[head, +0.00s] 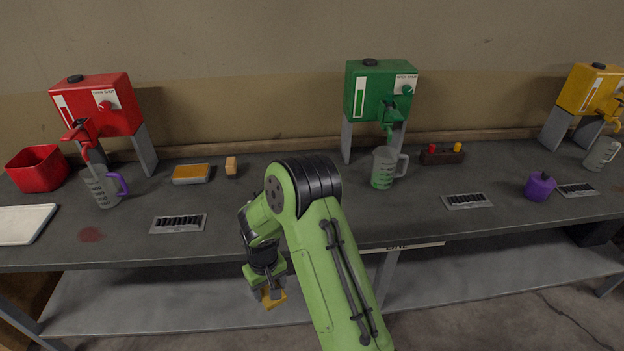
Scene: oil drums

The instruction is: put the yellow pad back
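A yellow pad (275,300) shows at the fingertips of my gripper (268,290). My gripper points down, in front of the bench's front edge and above the lower shelf in the picture. It looks shut on the pad, and its fingers partly hide it. A shallow grey tray (191,181) with a flat orange-yellow surface inside lies on the bench at the left. A small tan block (231,166) stands just right of that tray.
The bench (270,225) carries red (100,103), green (378,95) and yellow (592,90) dispensers. Jugs stand below them: left (100,187), middle (383,168), right (600,153). A red bin (37,168), white tray (24,224), red stain (91,234) and purple pot (539,187) also show.

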